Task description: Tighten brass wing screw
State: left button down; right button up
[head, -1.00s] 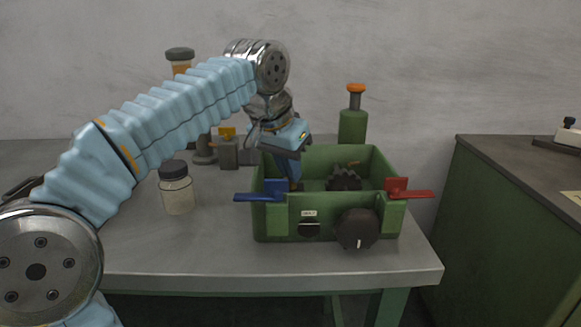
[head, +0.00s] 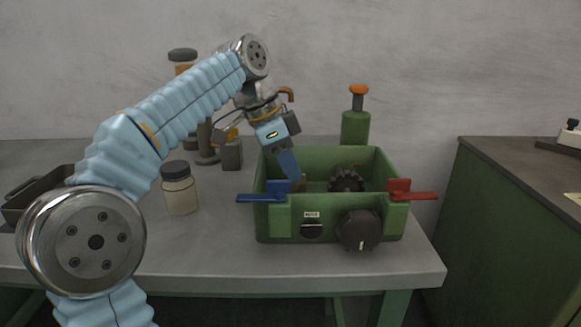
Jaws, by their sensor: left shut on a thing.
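A green open-topped machine box (head: 280,225) stands on the bench. A brass-coloured piece (head: 299,186) shows just inside its left part, at the tip of my left gripper; it is too small to make out its shape fully. My left gripper (head: 293,178) reaches down into the box from the upper left and is shut on this brass piece. Its fingertips are partly hidden behind the front wall and the blue lever. A dark toothed gear (head: 346,181) sits inside the box to the right of the gripper. My right gripper is not in view.
A blue lever (head: 262,198) and a red lever (head: 411,194) stick out at the box's sides. A black knob (head: 359,230) is on its front. The bench front is clear.

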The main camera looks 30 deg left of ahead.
pick_arm(q)
jog(key=shift+f+m+g, duration=0.35)
jog(key=shift+m+g, duration=0.05)
jog(key=shift+m, duration=0.3)
